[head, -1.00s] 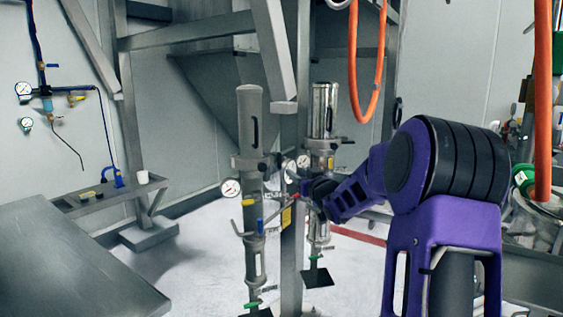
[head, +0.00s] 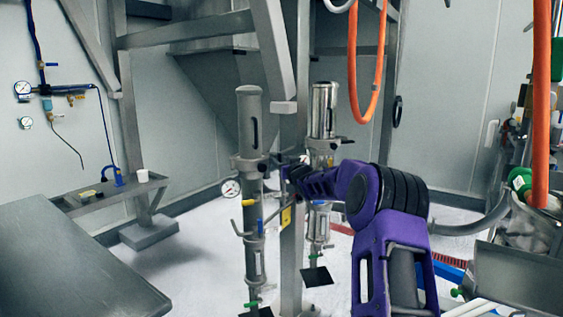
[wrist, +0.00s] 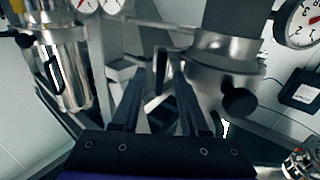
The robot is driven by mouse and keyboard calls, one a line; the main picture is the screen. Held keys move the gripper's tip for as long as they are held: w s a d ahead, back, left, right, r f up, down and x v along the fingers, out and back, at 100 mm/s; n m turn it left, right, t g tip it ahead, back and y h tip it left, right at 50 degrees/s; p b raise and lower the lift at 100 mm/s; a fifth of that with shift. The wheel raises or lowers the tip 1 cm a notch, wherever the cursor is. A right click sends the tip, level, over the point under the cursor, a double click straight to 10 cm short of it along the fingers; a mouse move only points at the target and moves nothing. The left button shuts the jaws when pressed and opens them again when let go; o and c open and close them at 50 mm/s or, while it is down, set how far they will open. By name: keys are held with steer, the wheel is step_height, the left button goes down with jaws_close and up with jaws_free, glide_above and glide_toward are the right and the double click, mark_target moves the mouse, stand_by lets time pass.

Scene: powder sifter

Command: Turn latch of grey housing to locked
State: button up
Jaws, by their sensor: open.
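The grey housing (head: 250,115) is an upright matte grey cylinder with a dark slot, on the left of two columns in the head view. Its collar (head: 247,163) sits at the lower end; I cannot make out the latch or its position there. My gripper (head: 284,173) is just right of this collar, its fingertips small and partly hidden.
A shiny steel housing (head: 323,110) stands on the right column, close to my arm; it also shows in the wrist view (wrist: 65,75). A pressure gauge (head: 230,187) juts out left below the grey housing. A steel post stands between the columns. An orange hose (head: 353,70) hangs above.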

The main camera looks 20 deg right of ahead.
steer(key=shift+c, duration=0.3)
jaws_close()
steer(key=shift+d+m+p, duration=0.1)
steer(key=shift+m+p, duration=0.3)
steer(key=shift+r+m+p, duration=0.15)
steer(key=shift+m+p, duration=0.4)
steer(key=shift+m, duration=0.05)
steer(key=shift+d+f+m+b, duration=0.1)
steer(key=shift+f+m+b, duration=0.15)
steer(key=shift+m, duration=2.4)
steer(key=shift+d+f+m+b, duration=0.1)
steer(key=shift+m+b, duration=0.2)
steer(key=shift+m, duration=2.3)
steer(key=shift+d+f+m+b, duration=0.1)
steer(key=shift+f+m+b, duration=0.15)
steer(key=shift+m, duration=2.4)
steer(key=shift+a+r, duration=0.1)
steer(key=shift+r, duration=0.05)
